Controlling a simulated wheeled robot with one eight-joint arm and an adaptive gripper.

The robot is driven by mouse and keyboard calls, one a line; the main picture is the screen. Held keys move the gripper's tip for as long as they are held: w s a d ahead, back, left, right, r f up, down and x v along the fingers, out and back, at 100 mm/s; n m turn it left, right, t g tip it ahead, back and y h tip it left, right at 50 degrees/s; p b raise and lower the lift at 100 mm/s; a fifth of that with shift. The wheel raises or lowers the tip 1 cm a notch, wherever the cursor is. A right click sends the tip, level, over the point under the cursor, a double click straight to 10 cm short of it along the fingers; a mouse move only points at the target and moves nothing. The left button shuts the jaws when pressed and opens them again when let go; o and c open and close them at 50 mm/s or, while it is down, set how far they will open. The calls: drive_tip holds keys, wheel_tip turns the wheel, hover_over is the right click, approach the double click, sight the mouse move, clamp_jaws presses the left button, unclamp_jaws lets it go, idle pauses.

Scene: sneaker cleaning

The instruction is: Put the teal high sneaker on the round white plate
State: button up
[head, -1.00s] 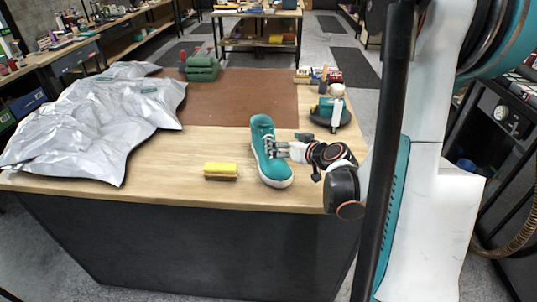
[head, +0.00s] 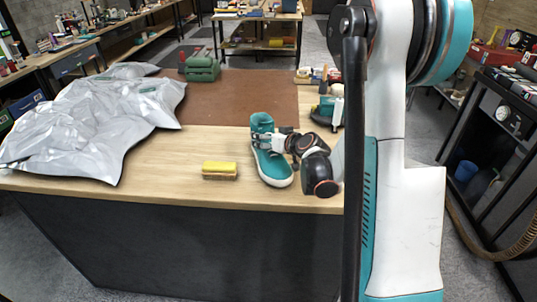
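The teal high sneaker (head: 272,170) with a white sole stands upright on the wooden table, near its front edge, toe toward me. My gripper (head: 266,144) reaches in from the right, with its fingers across the sneaker's middle, below the collar. The fingers overlap the shoe in this view, and I cannot tell whether they are closed on it or only around it. I cannot make out a round white plate; my arm covers the right part of the table.
A yellow brush (head: 220,170) lies left of the sneaker. A crumpled silver bag (head: 90,125) covers the table's left side. A green toolbox (head: 200,68) stands at the back. A brown mat (head: 235,97) is mostly bare.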

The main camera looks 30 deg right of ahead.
clamp_jaws()
drive_tip(key=shift+r, duration=0.15)
wheel_tip(320, 180, up, 19)
drive_tip(key=p, duration=0.7)
drive_tip(key=s+a+f+n+y+b, duration=0.1)
drive_tip(key=s+a+f, duration=0.1)
drive_tip(key=a, duration=0.5)
drive_tip(key=s+a+f+n+y, duration=0.1)
drive_tip(key=a+f, duration=0.3)
drive_tip(key=a, duration=0.2)
drive_tip(key=s+a+f+n+y+b, duration=0.1)
drive_tip(key=s+a+f, duration=0.1)
drive_tip(key=a, duration=0.5)
drive_tip(key=shift+s+a+f+g+y+b, duration=0.3)
drive_tip(key=shift+s+a+f+y+b, duration=0.1)
drive_tip(key=shift+f, duration=0.1)
